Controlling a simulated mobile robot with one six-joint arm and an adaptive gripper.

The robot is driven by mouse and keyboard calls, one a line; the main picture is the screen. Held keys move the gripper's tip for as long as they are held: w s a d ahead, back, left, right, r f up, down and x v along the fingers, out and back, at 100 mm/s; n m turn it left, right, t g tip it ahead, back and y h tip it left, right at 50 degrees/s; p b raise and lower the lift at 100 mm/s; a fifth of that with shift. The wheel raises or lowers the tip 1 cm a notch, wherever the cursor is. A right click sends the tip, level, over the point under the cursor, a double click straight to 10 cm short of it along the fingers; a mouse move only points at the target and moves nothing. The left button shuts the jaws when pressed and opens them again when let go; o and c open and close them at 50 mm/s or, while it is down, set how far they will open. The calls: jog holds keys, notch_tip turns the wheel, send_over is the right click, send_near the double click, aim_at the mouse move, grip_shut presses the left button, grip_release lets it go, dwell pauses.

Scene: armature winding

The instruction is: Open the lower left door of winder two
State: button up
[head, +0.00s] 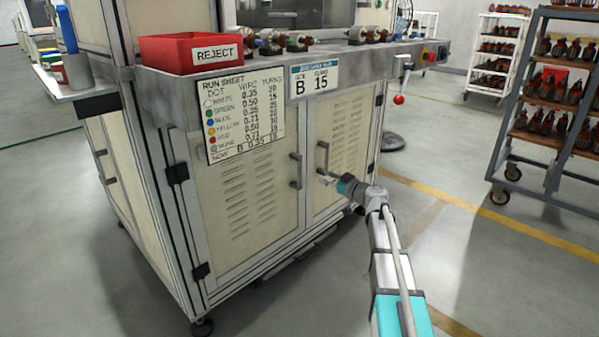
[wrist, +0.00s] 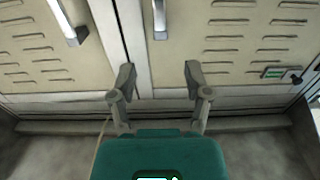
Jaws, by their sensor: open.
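The winder's lower left door (head: 245,205) is a cream louvred panel and looks shut. Its grey bar handle (head: 296,171) is upright near its right edge; it also shows at upper left in the wrist view (wrist: 68,22). The lower right door (head: 345,140) is shut beside it, with its own handle (head: 322,157), top centre in the wrist view (wrist: 160,18). My gripper (head: 323,177) is open and empty in front of the right door, near the lower end of that handle; its fingers (wrist: 159,78) lie right of the left door's handle. No winder number is readable.
A red REJECT bin (head: 185,55) and several wound parts stand on the bench top. A run sheet (head: 240,115) overlaps the left door's top. A red-knobbed lever (head: 399,98) juts out at right. Carts of parts (head: 545,120) stand far right. The floor before the doors is clear.

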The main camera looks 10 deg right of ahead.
aim_at(301, 165)
dwell(0.4)
jog(key=x, duration=1.3)
jog(key=shift+w+a, duration=0.25)
jog(key=shift+w, duration=0.1)
grip_shut()
